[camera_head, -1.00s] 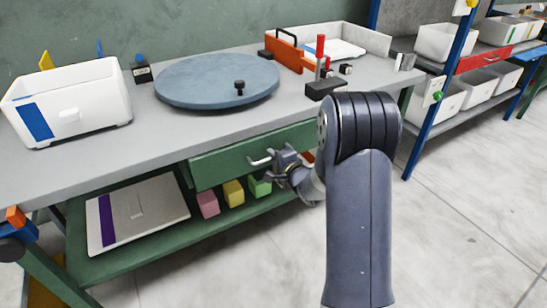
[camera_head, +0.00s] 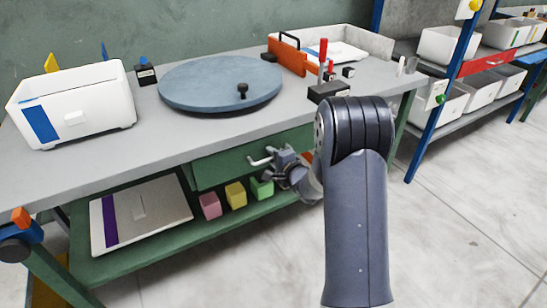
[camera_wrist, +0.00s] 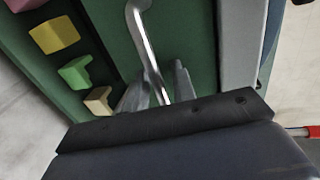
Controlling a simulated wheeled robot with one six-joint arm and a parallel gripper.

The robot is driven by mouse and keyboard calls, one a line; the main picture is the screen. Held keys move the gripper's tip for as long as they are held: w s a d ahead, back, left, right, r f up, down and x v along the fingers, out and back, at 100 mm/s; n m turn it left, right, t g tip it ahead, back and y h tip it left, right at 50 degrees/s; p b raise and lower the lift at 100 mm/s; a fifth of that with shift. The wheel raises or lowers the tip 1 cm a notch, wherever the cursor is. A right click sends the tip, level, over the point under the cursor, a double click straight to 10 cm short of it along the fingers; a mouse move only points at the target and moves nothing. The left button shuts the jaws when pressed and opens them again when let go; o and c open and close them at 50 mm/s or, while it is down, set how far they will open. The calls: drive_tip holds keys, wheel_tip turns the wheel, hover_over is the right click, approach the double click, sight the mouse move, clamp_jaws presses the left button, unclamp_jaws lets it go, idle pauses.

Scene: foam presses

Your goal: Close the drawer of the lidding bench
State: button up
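The lidding bench (camera_head: 75,160) has a grey top and a green frame. Its green drawer (camera_head: 222,168) sits just under the front edge of the top; how far it stands out is hard to tell from this angle. A silver bar handle (camera_head: 262,159) is on the drawer front. My gripper (camera_head: 281,160) is at the right part of this handle. In the wrist view, the handle (camera_wrist: 146,45) runs between the two fingers of my gripper (camera_wrist: 160,72), with a gap visible beside the bar. The fingers look apart, and the drawer front (camera_wrist: 185,30) lies just beyond them.
Pink (camera_head: 210,206), yellow (camera_head: 235,194) and green (camera_head: 262,187) blocks and a white panel (camera_head: 150,200) are on the lower shelf under the drawer. A round blue-grey disc (camera_head: 210,80) and a white bin (camera_head: 95,100) stand on top. Floor is clear at right.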

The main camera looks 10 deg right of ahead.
drive_tip(key=shift+r, duration=0.1)
drive_tip(key=p+v, duration=0.1)
drive_tip(key=v, duration=0.9)
drive_tip(key=shift+s+p, duration=0.35)
drive_tip(key=shift+s, duration=0.05)
drive_tip(key=shift+d, duration=0.1)
drive_tip(key=b+x, duration=0.2)
drive_tip(key=x, duration=0.8)
drive_tip(key=shift+w, duration=0.25)
drive_tip(key=shift+b+v, duration=0.3)
drive_tip(key=shift+v, duration=0.45)
drive_tip(key=shift+f, duration=0.2)
